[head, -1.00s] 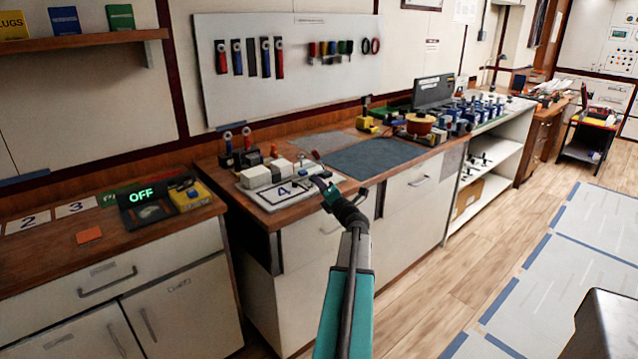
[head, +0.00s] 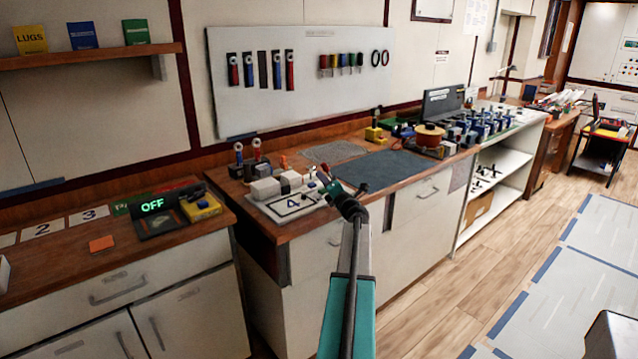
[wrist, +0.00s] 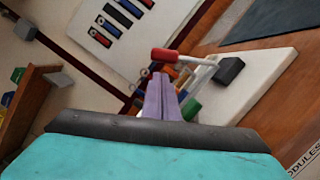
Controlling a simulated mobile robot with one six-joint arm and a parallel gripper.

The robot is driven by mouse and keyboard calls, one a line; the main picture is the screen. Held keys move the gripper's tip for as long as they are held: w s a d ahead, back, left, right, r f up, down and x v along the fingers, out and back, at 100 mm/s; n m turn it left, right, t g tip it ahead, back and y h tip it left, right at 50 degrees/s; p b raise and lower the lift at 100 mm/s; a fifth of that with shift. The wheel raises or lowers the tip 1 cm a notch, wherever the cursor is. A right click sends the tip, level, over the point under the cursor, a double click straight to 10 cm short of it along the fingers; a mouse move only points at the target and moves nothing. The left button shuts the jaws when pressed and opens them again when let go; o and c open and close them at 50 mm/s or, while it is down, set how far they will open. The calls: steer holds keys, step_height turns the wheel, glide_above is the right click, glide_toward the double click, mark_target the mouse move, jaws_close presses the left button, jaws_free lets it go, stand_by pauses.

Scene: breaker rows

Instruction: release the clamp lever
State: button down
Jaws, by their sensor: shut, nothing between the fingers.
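The clamp on the white board (head: 262,207) has a red-tipped lever; in the wrist view its red grip (wrist: 167,55) lies just beyond my fingertips, with a pale metal arm running right to a dark grey block (wrist: 229,70). My gripper (wrist: 160,80) is shut and empty, its two purple fingers together. The fingertips overlap the area just below the red grip; I cannot tell whether they touch it. In the head view my gripper (head: 326,180) is over the right side of the board and hides much of the clamp.
White blocks (head: 265,188) stand on the board's left. A dark mat (head: 405,162) lies to the right. A display reading OFF (head: 153,205) and a yellow block (head: 201,207) stand on the lower left counter. Tools hang on the wall panel (head: 300,110).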

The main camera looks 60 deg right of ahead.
steer(key=shift+s+d+r, duration=0.15)
steer(key=shift+d+r, duration=0.15)
steer(key=shift+d, duration=0.2)
steer(key=shift+a+r+p, duration=0.1)
steer(key=shift+p, duration=0.25)
